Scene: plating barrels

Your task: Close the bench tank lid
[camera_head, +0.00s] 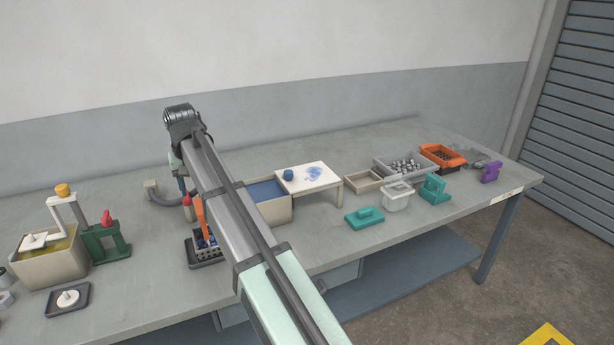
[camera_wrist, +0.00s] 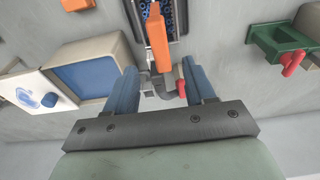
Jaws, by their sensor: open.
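The bench tank (camera_head: 280,214) is a beige box with blue inside, partly hidden by my arm in the head view. It also shows in the wrist view (camera_wrist: 122,52), left of my fingers. Its white lid (camera_head: 322,181) lies flat to the right of the tank, leaving the blue interior uncovered. The lid has a blue knob (camera_head: 288,173), which shows at the left in the wrist view (camera_wrist: 49,100). My gripper (camera_wrist: 162,80) is open, its blue fingers apart with nothing clasped. A grey bent pipe and a red-topped part show between or beyond the fingers.
A dark basket (camera_head: 209,253) with an orange handle and blue pieces stands beside the tank. A green stand (camera_head: 107,243) and another beige tank (camera_head: 50,268) are at the left. Trays and teal items, including a teal block (camera_head: 364,218), are at the right. Bare bench lies in front.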

